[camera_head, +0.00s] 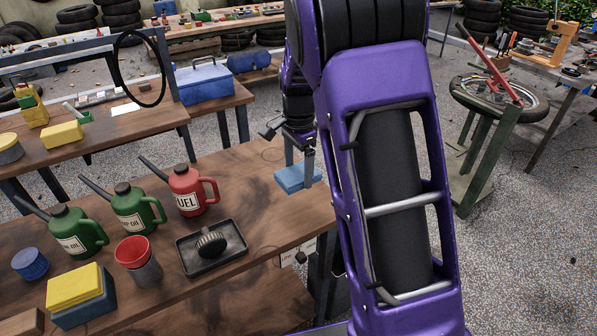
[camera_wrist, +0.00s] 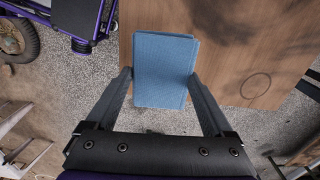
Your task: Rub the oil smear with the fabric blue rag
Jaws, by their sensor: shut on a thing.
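A folded blue fabric rag (camera_head: 297,177) is held between the two fingers of my gripper (camera_head: 301,166), near the right end of the brown workbench (camera_head: 262,215). In the wrist view, the rag (camera_wrist: 165,70) fills the space between the fingertips (camera_wrist: 159,76), and its lower part reaches past the bench edge. I cannot tell whether it touches the bench. Dark blurry staining, which looks like the oil smear (camera_wrist: 225,22), lies on the wood to the right of the rag's far end. A thin dark ring (camera_wrist: 255,86) also marks the wood.
Bare wood lies between the tray and the rag.

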